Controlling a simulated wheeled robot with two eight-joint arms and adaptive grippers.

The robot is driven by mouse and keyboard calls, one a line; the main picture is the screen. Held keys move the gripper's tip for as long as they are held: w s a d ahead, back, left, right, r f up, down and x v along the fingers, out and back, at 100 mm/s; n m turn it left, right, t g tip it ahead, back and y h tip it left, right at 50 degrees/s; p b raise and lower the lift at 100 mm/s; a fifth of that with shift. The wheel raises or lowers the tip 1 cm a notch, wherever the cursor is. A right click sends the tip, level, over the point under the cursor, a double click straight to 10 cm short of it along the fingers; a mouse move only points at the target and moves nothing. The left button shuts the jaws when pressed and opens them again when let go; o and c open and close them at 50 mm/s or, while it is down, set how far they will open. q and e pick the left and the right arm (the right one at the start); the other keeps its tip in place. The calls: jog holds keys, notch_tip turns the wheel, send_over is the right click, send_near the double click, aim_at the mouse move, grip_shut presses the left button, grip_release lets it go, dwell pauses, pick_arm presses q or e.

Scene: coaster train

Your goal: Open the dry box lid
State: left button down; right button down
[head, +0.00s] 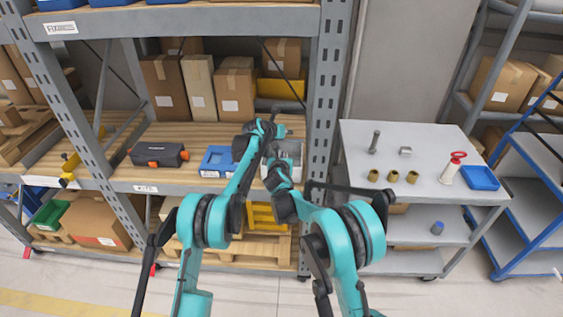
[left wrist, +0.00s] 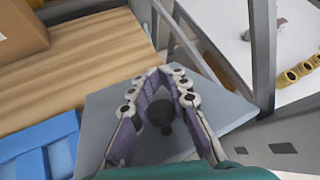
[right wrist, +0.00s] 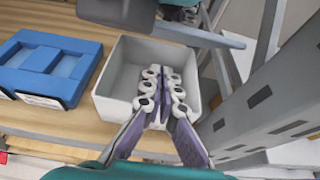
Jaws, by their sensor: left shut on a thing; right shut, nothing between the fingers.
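The dry box (right wrist: 120,75) is a light grey bin on the wooden shelf, and its inside shows in the right wrist view. In the head view (head: 296,150) my arms partly cover it. The grey lid (left wrist: 105,100) has a dark round knob (left wrist: 158,112), and my left gripper (left wrist: 163,76) is shut on that knob. In the right wrist view the lid (right wrist: 200,32) is apart from the box, above its far side. My right gripper (right wrist: 165,74) is shut and empty over the box opening. Whether its fingertips touch the box is unclear.
A blue case (right wrist: 48,65) lies on the shelf left of the box. A dark toolbox (head: 158,154) stands farther left. A grey rack post (head: 325,100) rises close on the right. Beyond it is a grey cart (head: 425,150) with several small parts.

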jog(key=shift+w+r, duration=0.45)
jog(key=shift+r, duration=0.3)
jog(key=shift+w+r, duration=0.45)
jog(key=shift+r, duration=0.25)
pick_arm(q)
jog(key=shift+f, duration=0.2)
pick_arm(e)
jog(key=shift+w+r, duration=0.6)
jog(key=shift+r, duration=0.3)
pick_arm(q)
jog(key=c, duration=1.5)
grip_release()
jog(key=shift+s+r, duration=0.15)
